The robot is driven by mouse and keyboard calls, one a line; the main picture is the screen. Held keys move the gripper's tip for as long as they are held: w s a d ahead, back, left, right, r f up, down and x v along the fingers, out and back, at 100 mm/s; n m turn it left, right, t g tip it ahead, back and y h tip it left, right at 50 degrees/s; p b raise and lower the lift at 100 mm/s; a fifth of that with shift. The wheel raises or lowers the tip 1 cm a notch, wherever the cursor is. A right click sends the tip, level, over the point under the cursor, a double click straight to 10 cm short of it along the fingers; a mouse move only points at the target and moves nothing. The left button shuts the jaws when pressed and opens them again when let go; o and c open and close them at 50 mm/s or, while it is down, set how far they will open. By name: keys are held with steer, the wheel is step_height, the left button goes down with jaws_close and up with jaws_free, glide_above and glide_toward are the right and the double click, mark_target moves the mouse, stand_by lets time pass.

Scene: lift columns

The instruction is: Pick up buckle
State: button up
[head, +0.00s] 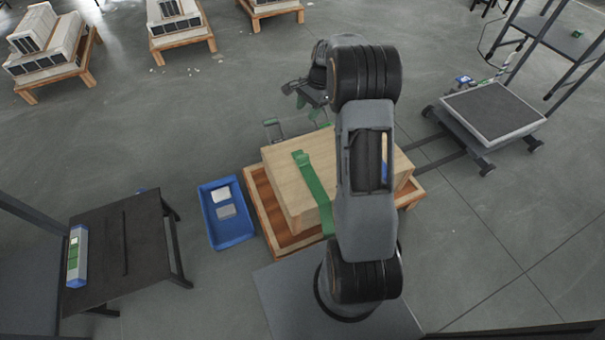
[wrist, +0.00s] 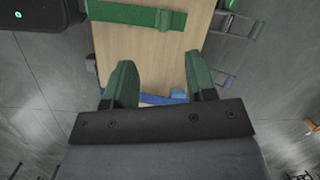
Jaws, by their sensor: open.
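A green strap (head: 318,188) runs over the top of a pale wooden crate (head: 281,173). What looks like its buckle (head: 302,158) is a thicker green piece lying on the crate top. In the wrist view the buckle (wrist: 167,19) lies on the strap near the top edge of the picture. My gripper (head: 304,92) hangs beyond the crate's far side in the head view. In the wrist view my gripper (wrist: 159,62) has its green fingers apart, with bare crate top between them. It is empty and apart from the buckle. My arm hides the right part of the crate.
The crate stands on a wooden pallet (head: 262,211). A blue tray (head: 237,231) with pale pieces lies to its left. A dark table (head: 142,240) stands further left and a wheeled platform (head: 492,113) at right. Thin grey-green frames (head: 273,129) stand beside the crate's far edge.

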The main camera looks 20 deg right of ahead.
steer(key=w+d+f+m+y+b, duration=0.1)
steer(key=d+f+m+b, duration=0.1)
steer(key=f, duration=0.5)
steer(key=w+d+f+m+b, duration=0.1)
steer(key=w+d+f+b, duration=0.15)
steer(key=f, duration=0.45)
steer(key=b, duration=0.2)
glide_above(303, 156)
steer(key=d, duration=0.2)
steer(key=shift+m, duration=0.4)
step_height(303, 156, down, 8)
steer(key=shift+s+d+f, duration=0.1)
steer(key=shift+s+d, duration=0.05)
steer(key=shift+b+x, duration=1.65)
steer(key=shift+x, duration=1.6)
steer(key=c, duration=0.7)
step_height(303, 156, up, 10)
steer(key=p, duration=0.4)
steer(key=shift+r, duration=0.25)
